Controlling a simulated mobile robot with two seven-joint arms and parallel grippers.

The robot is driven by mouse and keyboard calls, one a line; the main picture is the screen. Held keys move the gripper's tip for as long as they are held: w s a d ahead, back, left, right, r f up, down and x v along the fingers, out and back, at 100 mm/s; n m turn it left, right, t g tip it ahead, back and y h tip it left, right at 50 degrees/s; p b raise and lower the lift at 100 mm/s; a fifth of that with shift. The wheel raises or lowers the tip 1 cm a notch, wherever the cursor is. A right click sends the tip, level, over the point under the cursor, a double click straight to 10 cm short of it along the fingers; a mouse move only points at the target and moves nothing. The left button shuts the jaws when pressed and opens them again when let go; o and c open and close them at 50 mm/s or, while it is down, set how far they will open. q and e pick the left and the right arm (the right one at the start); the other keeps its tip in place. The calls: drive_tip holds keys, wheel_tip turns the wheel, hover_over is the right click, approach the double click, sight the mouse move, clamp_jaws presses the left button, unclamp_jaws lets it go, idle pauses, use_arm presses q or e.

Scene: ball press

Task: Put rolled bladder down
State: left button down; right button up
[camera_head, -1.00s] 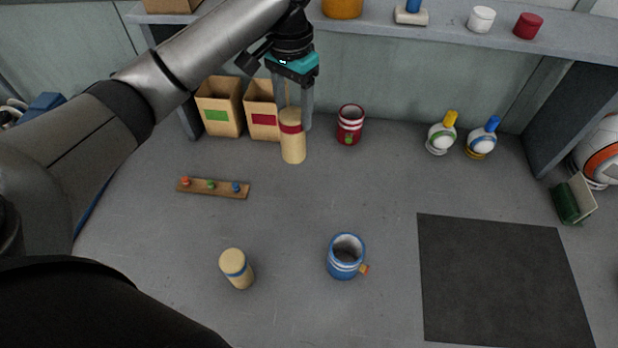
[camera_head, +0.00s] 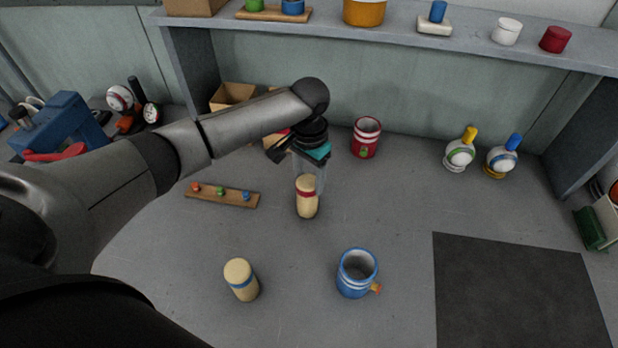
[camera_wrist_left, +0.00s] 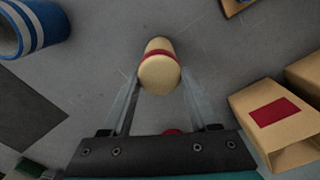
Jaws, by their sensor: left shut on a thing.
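A tan rolled bladder with a red band (camera_head: 307,198) is between the fingers of my left gripper (camera_head: 313,182). It stands roughly upright near the middle of the table, and I cannot tell whether its base touches the surface. In the left wrist view the bladder (camera_wrist_left: 159,72) shows end-on between the fingertips of the left gripper (camera_wrist_left: 160,90), which is shut on it. A second tan rolled bladder with a blue band (camera_head: 241,280) stands on the table at the front left. My right gripper is not in view.
A wooden strip with coloured pegs (camera_head: 222,195) lies left of the held bladder. A blue mug (camera_head: 357,273) stands in front, a red mug (camera_head: 366,138) behind. Cardboard boxes (camera_head: 232,95) are at the back left. A dark mat (camera_head: 520,290) lies right; table around the bladder is clear.

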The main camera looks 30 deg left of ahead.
use_arm(q)
drive_tip(key=shift+f, duration=0.1)
drive_tip(key=shift+c, duration=0.8)
unclamp_jaws()
wheel_tip(320, 180, up, 12)
drive_tip(key=p, duration=0.2)
drive_tip(key=shift+r, duration=0.2)
